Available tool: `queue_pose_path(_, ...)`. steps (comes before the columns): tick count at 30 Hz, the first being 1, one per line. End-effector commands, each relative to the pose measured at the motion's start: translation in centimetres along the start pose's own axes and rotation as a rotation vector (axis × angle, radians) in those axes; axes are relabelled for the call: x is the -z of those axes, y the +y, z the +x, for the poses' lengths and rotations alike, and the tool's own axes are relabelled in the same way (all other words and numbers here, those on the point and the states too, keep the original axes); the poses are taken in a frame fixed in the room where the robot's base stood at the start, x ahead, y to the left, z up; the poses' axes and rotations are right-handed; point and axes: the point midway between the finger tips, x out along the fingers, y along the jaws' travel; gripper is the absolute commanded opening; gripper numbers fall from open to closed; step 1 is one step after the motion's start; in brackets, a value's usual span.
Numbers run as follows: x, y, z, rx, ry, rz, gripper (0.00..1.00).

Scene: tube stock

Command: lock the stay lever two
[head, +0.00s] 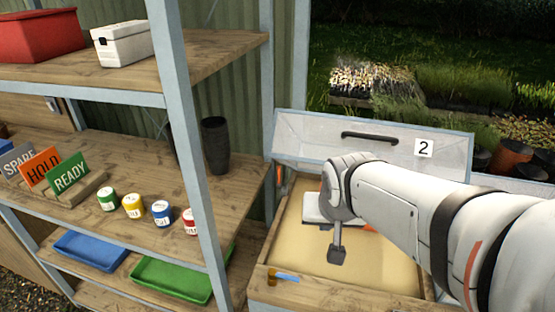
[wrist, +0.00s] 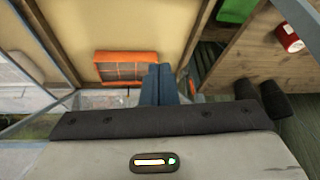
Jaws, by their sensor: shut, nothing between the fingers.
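The bin marked 2 has its clear lid (head: 373,150) tilted up, with a black handle and a number plate. A small orange part (head: 280,173) stands by the bin's left wall near the lid; it may be the stay lever, but its setting is unclear. A similar orange spot shows in the wrist view (wrist: 191,86), just right of my fingers. My gripper (wrist: 160,68) is shut and empty, its blue-grey fingers near the lid edge and beside an orange gridded thing (wrist: 127,67).
A blue-handled piece (head: 286,277) lies on the bin's front edge. A grey shelf post (head: 187,150) and shelves with coloured cans, signs and trays stand to the left. A dark cup (head: 215,146) stands on the middle shelf. The sand-coloured bin floor (head: 300,245) is largely bare.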

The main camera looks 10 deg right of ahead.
Motion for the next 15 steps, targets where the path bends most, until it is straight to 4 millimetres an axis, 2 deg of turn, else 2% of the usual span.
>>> queue_pose_path(1, 1.6, 0.0, 2.4, -0.001, 0.039, 0.051, 0.0)
queue_pose_path(9, 11.0, -0.8, 11.5, 0.098, 0.297, 0.345, 0.0)
queue_pose_path(15, 15.7, -1.3, 16.9, 0.222, 0.439, 0.523, 0.0)
